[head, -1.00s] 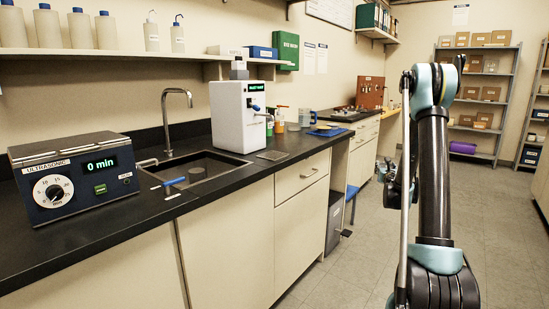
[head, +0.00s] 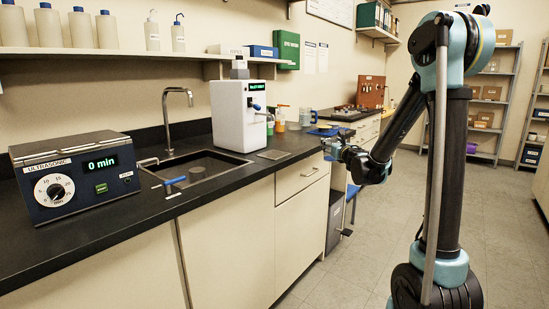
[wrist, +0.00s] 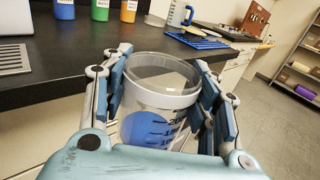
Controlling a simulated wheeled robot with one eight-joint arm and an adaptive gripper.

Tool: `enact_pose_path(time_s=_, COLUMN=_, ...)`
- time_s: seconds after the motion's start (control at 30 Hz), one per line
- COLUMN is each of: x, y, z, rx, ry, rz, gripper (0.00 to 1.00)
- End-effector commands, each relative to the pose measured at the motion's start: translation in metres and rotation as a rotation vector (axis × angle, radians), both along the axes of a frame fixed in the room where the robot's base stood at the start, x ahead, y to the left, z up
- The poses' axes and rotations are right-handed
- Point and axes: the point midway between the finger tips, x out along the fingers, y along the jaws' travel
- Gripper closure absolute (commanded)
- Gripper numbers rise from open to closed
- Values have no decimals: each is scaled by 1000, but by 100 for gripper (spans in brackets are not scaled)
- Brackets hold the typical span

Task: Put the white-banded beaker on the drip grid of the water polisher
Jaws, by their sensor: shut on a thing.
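The white-banded beaker (wrist: 158,98) is clear glass with a white band under its rim. It stands upright between the fingers of my gripper (wrist: 162,78) in the wrist view, which is shut on its sides. In the head view, my gripper (head: 331,150) is in front of the counter edge, right of the water polisher; the beaker is too small to make out there. The water polisher (head: 231,115) is a white box with a green display. Its drip grid (head: 273,154) lies flat and bare on the counter at its right; it also shows in the wrist view (wrist: 14,58), at the left.
Several coloured bottles (wrist: 100,9), a blue-handled jug (wrist: 179,13) and a blue tray (wrist: 196,40) stand on the counter behind the beaker. The sink (head: 200,168) and the ultrasonic bath (head: 75,176) are left of the polisher. The counter between drip grid and gripper looks clear.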

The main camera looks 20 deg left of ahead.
Motion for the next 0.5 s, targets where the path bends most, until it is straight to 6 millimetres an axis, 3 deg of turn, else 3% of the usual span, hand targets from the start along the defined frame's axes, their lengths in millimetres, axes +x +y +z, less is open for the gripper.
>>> enact_pose_path(time_s=0.03, x=-19, y=18, z=9, rx=-1, ry=0, rz=38, gripper=76)
enact_pose_path(time_s=0.2, x=-76, y=65, z=32, rx=1, ry=0, rz=150, gripper=76)
enact_pose_path(time_s=0.4, x=-140, y=103, z=52, rx=-2, ry=0, rz=265, gripper=76)
enact_pose_path(time_s=0.5, x=-163, y=115, z=58, rx=-1, ry=1, rz=306, gripper=76)
